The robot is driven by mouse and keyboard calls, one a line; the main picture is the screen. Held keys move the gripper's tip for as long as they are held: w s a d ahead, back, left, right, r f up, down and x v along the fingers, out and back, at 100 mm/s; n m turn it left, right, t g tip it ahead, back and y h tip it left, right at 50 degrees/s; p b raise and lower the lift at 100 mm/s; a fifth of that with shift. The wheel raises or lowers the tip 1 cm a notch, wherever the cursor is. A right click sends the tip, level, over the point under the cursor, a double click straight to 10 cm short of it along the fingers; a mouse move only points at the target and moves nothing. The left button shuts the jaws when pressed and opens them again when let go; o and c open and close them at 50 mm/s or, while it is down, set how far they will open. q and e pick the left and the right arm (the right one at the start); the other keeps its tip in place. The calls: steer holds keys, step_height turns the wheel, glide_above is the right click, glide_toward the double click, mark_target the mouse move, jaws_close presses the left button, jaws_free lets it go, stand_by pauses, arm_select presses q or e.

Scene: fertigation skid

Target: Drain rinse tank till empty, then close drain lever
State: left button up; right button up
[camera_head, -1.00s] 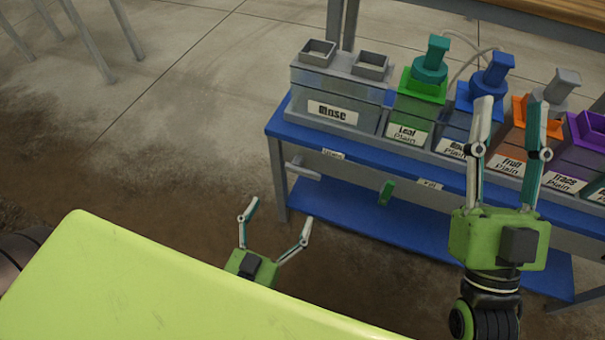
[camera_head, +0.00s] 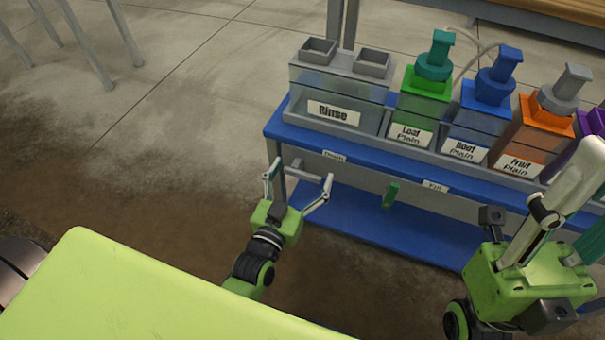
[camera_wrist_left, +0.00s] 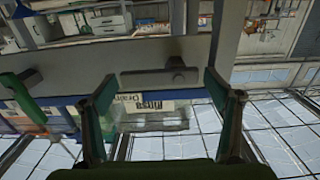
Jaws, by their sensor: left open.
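The clear grey rinse tank (camera_head: 338,92), labelled "Rinse", stands at the left end of the blue bench. The grey drain lever (camera_head: 304,172) sits below it under a "Drain" label, its bar lying roughly crosswise. My left gripper (camera_head: 298,180) is open, one finger near each end of the bar; I cannot tell whether either touches. In the left wrist view the grey bar (camera_wrist_left: 160,77) shows between the spread fingers. My right gripper (camera_head: 580,210) is at the right; its fingertips run toward the frame edge. The liquid level in the tank is unclear.
A green lever (camera_head: 390,195) hangs to the right under a "Fill" label (camera_head: 434,186). Several coloured tanks, such as the green Leaf one (camera_head: 411,131), line the bench (camera_head: 380,160). A blue lower shelf (camera_head: 370,222) lies below.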

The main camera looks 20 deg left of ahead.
arm_select(q)
steer(key=shift+w, duration=0.2)
steer(key=c, duration=1.6)
steer(key=shift+r, duration=0.1)
